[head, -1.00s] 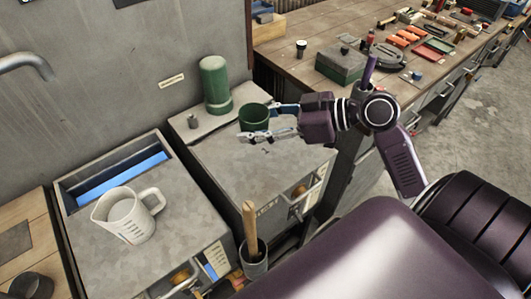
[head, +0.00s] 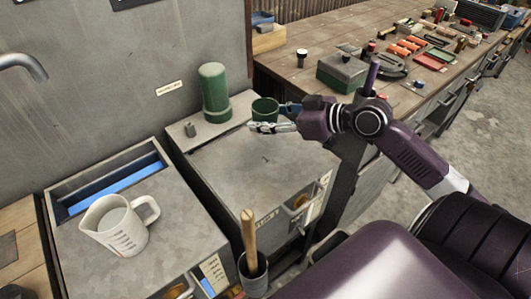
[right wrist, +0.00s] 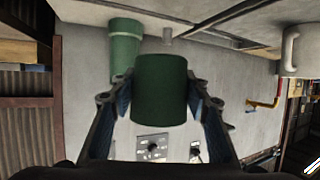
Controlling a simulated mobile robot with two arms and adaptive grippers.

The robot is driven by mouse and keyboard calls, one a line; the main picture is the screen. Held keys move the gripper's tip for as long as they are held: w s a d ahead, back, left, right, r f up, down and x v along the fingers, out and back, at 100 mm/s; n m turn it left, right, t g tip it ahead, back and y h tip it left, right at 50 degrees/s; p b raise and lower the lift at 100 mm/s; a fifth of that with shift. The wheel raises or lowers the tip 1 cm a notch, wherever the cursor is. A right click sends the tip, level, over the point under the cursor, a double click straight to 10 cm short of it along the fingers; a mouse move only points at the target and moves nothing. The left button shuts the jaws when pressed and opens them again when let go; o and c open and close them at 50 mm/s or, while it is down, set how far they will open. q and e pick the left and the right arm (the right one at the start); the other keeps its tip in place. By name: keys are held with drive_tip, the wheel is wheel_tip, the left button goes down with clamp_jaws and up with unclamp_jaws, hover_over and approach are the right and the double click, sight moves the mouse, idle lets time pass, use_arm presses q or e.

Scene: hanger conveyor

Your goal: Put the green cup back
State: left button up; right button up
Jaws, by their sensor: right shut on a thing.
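The green cup (head: 264,108) is held upright between the fingers of my right gripper (head: 270,117), above the far right part of the grey metal cabinet top (head: 245,158). In the right wrist view, the green cup (right wrist: 160,90) sits between both fingers of my right gripper (right wrist: 160,100), which is shut on it. A tall green cylinder (head: 215,93) with a wider base stands at the back of the cabinet, to the left of the cup. It also shows behind the cup in the right wrist view (right wrist: 124,48). My left gripper is not in view.
A white measuring jug (head: 118,225) stands on the left cabinet beside a blue-lined slot (head: 112,190). A container with a wooden handle (head: 252,262) is in front. A wooden workbench (head: 310,65) with a green box (head: 346,72) and tools lies at the right.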

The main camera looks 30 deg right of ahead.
sight(266, 160)
wheel_tip(266, 160, down, 13)
drive_tip(key=shift+r, duration=0.15)
idle(0.4)
drive_tip(key=shift+f+b, duration=0.2)
drive_tip(key=shift+b, duration=0.15)
drive_tip(key=o, duration=1.2)
drive_tip(key=shift+o, duration=0.2)
drive_tip(key=shift+r, duration=0.15)
drive_tip(key=shift+r+p, duration=0.15)
drive_tip(key=shift+p, duration=0.2)
drive_tip(key=b+v, duration=0.2)
drive_tip(key=v, duration=1)
